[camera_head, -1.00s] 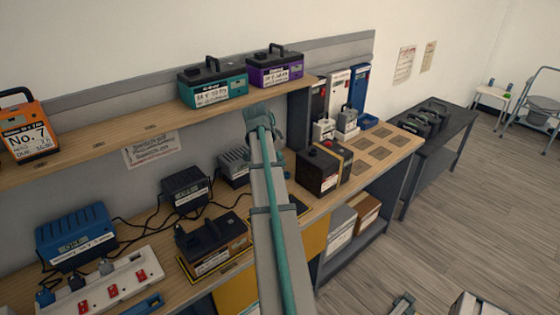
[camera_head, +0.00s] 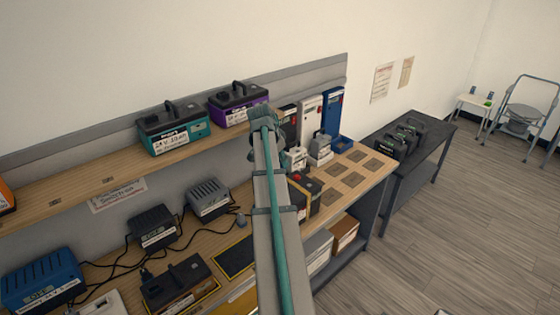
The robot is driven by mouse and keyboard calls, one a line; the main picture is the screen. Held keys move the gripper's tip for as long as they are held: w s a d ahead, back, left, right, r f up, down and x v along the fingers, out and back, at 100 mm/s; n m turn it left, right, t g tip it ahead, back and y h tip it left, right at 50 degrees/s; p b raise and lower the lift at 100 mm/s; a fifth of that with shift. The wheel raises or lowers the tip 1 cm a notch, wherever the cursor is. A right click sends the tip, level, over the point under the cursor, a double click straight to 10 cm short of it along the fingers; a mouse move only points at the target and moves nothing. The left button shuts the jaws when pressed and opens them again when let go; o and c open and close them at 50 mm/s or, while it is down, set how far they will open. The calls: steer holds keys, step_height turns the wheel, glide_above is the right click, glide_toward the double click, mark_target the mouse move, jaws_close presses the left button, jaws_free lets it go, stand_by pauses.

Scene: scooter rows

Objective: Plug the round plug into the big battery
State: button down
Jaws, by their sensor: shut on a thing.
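My arm reaches up the middle of the head view, and its far joint covers what lies behind it. No gripper fingers show, so what they hold is hidden. A small grey plug-like piece (camera_head: 241,221) lies on the bench left of my arm; its face is too small to make out. A black battery with a handle (camera_head: 180,284) stands on a yellow-edged mat at the front left. Another dark battery with a tan strap (camera_head: 316,190) stands right of my arm, partly hidden by it. I cannot tell which battery is the big one.
Chargers (camera_head: 152,228) with black cables stand along the back of the workbench. A teal battery (camera_head: 174,127) and a purple battery (camera_head: 236,103) sit on the shelf above. An empty dark mat (camera_head: 236,256) lies left of my arm. Open floor (camera_head: 440,240) lies to the right.

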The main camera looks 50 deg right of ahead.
steer(key=shift+a+f+b, duration=0.25)
steer(key=shift+f+b, duration=0.05)
steer(key=shift+f, duration=0.25)
steer(key=shift+d+f+b, duration=0.1)
steer(key=shift+f+b, duration=1.3)
steer(key=shift+f, duration=1.35)
steer(key=shift+f+b, duration=0.45)
steer(key=shift+f, duration=0.5)
steer(key=c, duration=0.9)
jaws_free()
steer(key=shift+c, duration=0.2)
steer(key=v, duration=1.2)
